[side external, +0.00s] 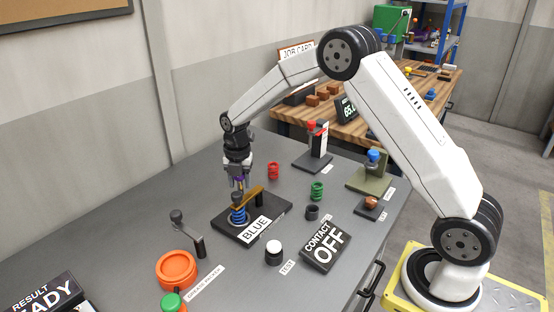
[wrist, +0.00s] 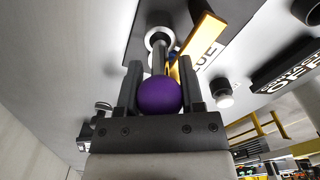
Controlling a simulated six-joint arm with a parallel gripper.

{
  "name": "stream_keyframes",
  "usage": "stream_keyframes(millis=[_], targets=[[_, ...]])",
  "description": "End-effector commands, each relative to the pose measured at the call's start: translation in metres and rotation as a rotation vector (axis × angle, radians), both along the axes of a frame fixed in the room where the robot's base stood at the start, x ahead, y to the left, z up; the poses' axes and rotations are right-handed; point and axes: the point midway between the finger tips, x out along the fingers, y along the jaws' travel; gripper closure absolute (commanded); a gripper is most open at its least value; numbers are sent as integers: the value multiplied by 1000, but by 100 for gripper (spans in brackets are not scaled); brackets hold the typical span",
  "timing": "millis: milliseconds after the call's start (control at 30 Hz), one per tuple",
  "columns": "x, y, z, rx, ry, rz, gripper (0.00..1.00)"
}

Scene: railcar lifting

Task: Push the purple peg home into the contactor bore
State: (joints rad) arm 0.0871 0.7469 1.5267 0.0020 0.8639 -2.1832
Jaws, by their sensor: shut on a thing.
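The purple peg shows in the wrist view as a round purple head (wrist: 160,95) between my gripper's fingers (wrist: 160,72). In the side view my gripper (side external: 238,180) points down, shut on the peg, with a little purple showing at its tips. Below it is the contactor, a dark base plate (side external: 272,212) labelled BLUE, with a blue spring (side external: 238,216) and a yellow bar (side external: 250,195). In the wrist view a grey shaft runs from beyond the purple head toward a pale ring (wrist: 158,38). I cannot tell how deep the peg sits; the bore is hidden.
A CONTACT OFF sign (side external: 325,246), a white-topped button (side external: 274,252), a crank handle (side external: 188,232) and an orange ring (side external: 177,270) stand in front.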

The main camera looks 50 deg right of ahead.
Motion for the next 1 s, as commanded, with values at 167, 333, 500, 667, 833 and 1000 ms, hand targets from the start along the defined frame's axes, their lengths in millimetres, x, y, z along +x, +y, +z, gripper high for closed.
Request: stream_keyframes(millis=[167,333,500,667,833,1000], targets=[[0,0,0,0,0,0,100],[0,0,0,0,0,0,100],[0,0,0,0,0,0,100],[0,0,0,0,0,0,100],[0,0,-2,0,0,0,100],[0,0,-5,0,0,0,100]])
